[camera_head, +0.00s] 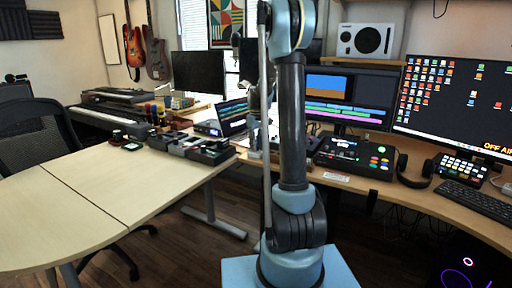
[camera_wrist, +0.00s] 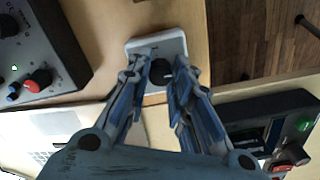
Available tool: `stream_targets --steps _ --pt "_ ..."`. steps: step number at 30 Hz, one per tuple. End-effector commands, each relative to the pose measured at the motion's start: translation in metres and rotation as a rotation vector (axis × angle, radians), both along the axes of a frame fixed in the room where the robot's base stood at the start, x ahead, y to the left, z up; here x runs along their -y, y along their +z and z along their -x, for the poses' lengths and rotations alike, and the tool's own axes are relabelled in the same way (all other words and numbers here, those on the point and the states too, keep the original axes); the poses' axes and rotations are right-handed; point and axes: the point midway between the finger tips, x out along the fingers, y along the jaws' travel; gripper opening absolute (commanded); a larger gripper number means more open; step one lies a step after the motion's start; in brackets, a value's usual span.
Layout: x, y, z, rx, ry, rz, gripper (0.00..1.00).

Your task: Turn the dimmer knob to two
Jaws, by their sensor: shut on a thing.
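The dimmer knob (camera_wrist: 158,76) is a dark round knob on a white plate (camera_wrist: 143,45) with rounded corners, fixed to a light wood surface. A small pale mark shows on the knob, but I cannot read any number from it. My gripper (camera_wrist: 163,66) has its two blue-grey fingers on either side of the knob and is shut on it. The fingers hide the knob's left and right edges. In the head view my arm stands in front of the desk, and the knob and plate cannot be made out.
A grey control box (camera_wrist: 38,45) with a red knob lies left in the wrist view. A dark box (camera_wrist: 262,115) with green and red buttons lies right. A laptop (camera_head: 232,115), monitors and a keyboard (camera_head: 475,203) crowd the desk. The light table (camera_head: 90,200) is largely bare.

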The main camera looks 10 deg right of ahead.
Motion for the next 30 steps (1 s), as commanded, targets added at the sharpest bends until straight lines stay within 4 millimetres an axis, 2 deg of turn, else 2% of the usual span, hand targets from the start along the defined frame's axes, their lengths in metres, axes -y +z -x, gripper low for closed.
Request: stream_targets --steps 1,3,4,17,23,30 --pt "0.001 0.000 0.000 0.000 0.000 0.001 0.23" --pt "0.001 0.000 0.000 0.000 0.000 0.001 0.39" --pt "0.001 0.000 0.000 0.000 0.000 0.001 0.42" --pt "0.000 0.005 0.000 0.000 0.000 0.000 0.42" --pt "0.000 0.033 0.000 0.000 0.000 0.000 0.42" --pt "0.000 0.077 -0.001 0.000 0.000 0.000 0.42"
